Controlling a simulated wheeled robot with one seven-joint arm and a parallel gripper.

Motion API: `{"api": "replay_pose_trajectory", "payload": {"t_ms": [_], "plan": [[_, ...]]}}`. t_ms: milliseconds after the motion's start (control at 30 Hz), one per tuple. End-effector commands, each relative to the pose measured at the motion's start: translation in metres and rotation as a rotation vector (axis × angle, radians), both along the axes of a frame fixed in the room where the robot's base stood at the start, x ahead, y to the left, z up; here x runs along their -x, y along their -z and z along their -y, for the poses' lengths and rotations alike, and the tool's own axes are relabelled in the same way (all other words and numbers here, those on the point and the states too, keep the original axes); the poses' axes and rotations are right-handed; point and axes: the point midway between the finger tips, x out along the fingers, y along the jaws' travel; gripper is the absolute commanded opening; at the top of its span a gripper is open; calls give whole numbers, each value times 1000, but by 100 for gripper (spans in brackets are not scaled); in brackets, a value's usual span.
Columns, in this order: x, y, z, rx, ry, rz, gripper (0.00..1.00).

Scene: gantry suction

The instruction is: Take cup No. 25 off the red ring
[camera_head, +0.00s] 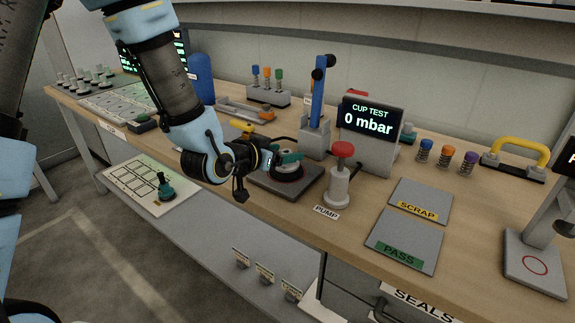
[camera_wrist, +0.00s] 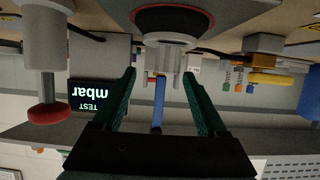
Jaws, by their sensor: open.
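The cup (camera_wrist: 168,42) is in the upper middle of the wrist view, which is upside down. It has a grey neck and a wide dark skirt, with the red ring (camera_wrist: 180,9) around the skirt. My gripper (camera_wrist: 158,74) is open, its green fingers on either side of the grey neck end with a gap on both sides. No number on the cup is legible.
A red-knobbed pump (camera_head: 341,165) stands close to the right of my gripper. A blue lever (camera_head: 318,95) and the display reading 0 mbar (camera_head: 369,118) stand behind it. The grey SCRAP (camera_head: 421,197) and PASS (camera_head: 405,236) plates lie bare at right.

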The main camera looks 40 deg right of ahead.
Motion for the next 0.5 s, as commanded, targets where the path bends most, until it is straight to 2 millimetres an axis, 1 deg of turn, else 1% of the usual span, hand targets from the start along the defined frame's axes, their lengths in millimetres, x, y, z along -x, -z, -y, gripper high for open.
{"api": "replay_pose_trajectory", "payload": {"t_ms": [267,500], "plan": [[-7,7,16,-2,-1,-1,75],[-19,20,41,-1,-1,0,75]]}}
